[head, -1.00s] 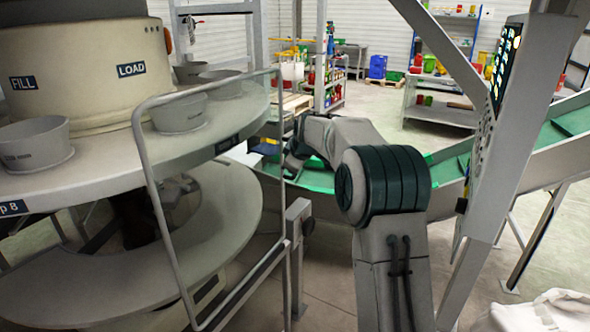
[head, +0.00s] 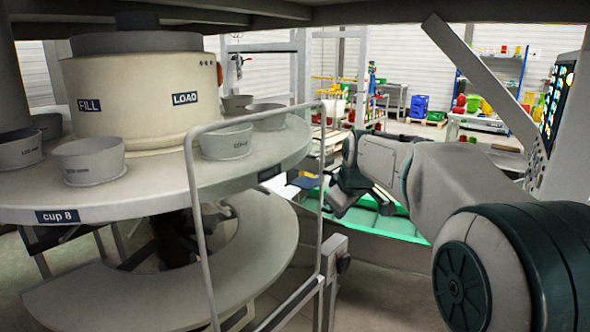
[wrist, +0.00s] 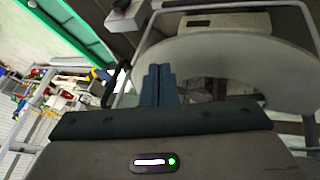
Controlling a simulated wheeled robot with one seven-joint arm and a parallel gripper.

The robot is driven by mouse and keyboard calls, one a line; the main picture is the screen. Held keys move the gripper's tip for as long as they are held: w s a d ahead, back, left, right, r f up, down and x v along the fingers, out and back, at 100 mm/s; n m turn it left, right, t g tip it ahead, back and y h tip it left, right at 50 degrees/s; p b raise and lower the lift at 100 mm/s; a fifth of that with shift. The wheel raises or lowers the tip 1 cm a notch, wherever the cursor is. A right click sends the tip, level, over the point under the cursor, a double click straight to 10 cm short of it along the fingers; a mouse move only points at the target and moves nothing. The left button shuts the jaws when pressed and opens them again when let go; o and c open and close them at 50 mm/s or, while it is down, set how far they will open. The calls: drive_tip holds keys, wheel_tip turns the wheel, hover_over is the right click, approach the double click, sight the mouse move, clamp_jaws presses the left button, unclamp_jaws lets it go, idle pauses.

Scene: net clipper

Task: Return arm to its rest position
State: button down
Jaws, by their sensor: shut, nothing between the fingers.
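My arm reaches in from the right in the head view. Its wrist end hangs over the green conveyor, to the right of the metal guard frame. My gripper (wrist: 159,84) shows in the wrist view as two dark blue fingers side by side, touching, with nothing between them. In the head view the fingers are small and hard to make out. Behind the fingers, in the wrist view, lies the round grey lower shelf of the carousel (wrist: 225,68).
In the head view the carousel (head: 150,205) with several grey cups stands at left, behind a metal guard frame (head: 192,200). The green conveyor (head: 375,222) runs below my arm. A control panel (head: 556,105) is at far right. Shelves and blue crates (head: 417,106) stand far back.

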drive_tip(key=s+f+m+g, duration=0.1)
drive_tip(key=s+f+m, duration=0.2)
drive_tip(key=s, duration=0.7)
drive_tip(key=s+d+f+m+g+p, duration=0.1)
drive_tip(key=s+f, duration=0.3)
drive_tip(key=s, duration=0.6)
drive_tip(key=s+f+m+g, duration=0.1)
drive_tip(key=s+f+m, duration=0.3)
drive_tip(key=s, duration=0.6)
drive_tip(key=shift+d+f+m+h, duration=0.15)
drive_tip(key=shift+d+m+h, duration=0.15)
drive_tip(key=shift+d+h, duration=0.1)
